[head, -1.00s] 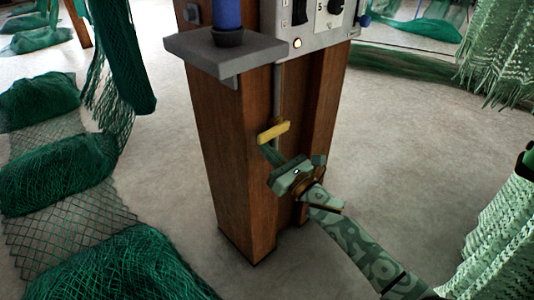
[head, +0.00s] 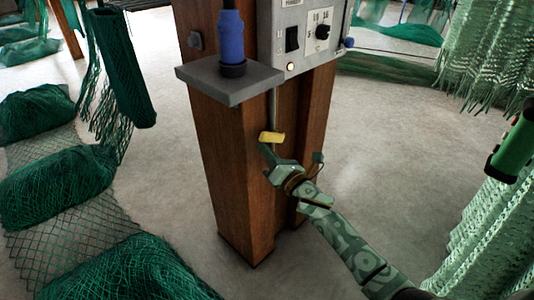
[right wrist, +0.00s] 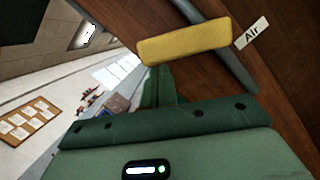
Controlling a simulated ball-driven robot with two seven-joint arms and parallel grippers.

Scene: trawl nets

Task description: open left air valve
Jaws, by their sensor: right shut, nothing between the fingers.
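The air valve's yellow handle (head: 272,138) sits on a thin grey pipe low on the front of the wooden post. It looks short and nearly level in the head view. In the right wrist view the handle (right wrist: 186,42) is a broad yellow bar across the pipe, beside a white "Air" tag (right wrist: 252,33). My right gripper (head: 266,153) is shut and empty, its fingertips just below the handle. In the right wrist view the shut fingers (right wrist: 158,82) reach the handle's lower edge; I cannot tell if they touch. My left gripper is not in view.
A control panel (head: 290,52) with a switch and dial is on the post (head: 228,165). A grey shelf (head: 205,82) holding a blue object (head: 231,38) juts out above the handle. Green net heaps (head: 110,270) lie at left; pale nets (head: 480,45) hang at right.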

